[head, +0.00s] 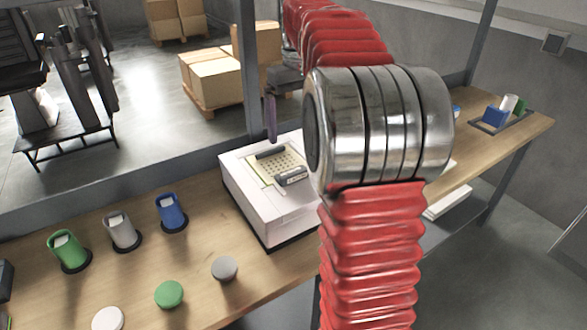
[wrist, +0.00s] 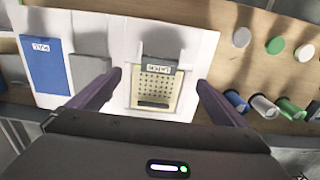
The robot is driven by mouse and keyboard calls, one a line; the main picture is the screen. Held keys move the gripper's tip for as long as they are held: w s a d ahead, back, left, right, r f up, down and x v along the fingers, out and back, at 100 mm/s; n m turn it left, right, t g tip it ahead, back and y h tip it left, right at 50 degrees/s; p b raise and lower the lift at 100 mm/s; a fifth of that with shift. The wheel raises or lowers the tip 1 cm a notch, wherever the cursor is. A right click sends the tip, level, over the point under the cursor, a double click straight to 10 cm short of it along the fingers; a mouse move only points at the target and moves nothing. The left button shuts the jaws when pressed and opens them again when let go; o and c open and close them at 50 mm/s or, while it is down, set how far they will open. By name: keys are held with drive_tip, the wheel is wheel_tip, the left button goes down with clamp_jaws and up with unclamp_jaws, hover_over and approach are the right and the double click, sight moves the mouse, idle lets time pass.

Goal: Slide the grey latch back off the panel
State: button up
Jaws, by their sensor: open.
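The grey latch (head: 292,176) is a short bar with a white label. It lies across the near edge of the pale yellow perforated panel (head: 282,163) on top of a white box. In the wrist view the latch (wrist: 159,68) lies over the panel's upper edge and the panel (wrist: 160,86) shows below it. A dark bar (wrist: 153,105) sits at the panel's other end. My gripper (wrist: 160,78) is open and empty, its purple fingers either side of the panel and apart from it. In the head view one finger (head: 270,118) shows behind the box; my arm hides the rest.
The white box (head: 245,195) stands on a wooden bench. A blue plate (wrist: 40,65) and grey plate (wrist: 88,70) lie beside the panel in the wrist view.

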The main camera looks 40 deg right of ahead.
sight(297, 173)
wheel_tip(297, 173, down, 14)
drive_tip(key=shift+r, duration=0.1)
idle(0.9)
drive_tip(key=shift+c, duration=0.4)
drive_tip(key=c, duration=1.4)
drive_tip(key=shift+s+a, duration=0.15)
drive_tip(key=shift+s, duration=0.8)
drive_tip(key=o, duration=1.5)
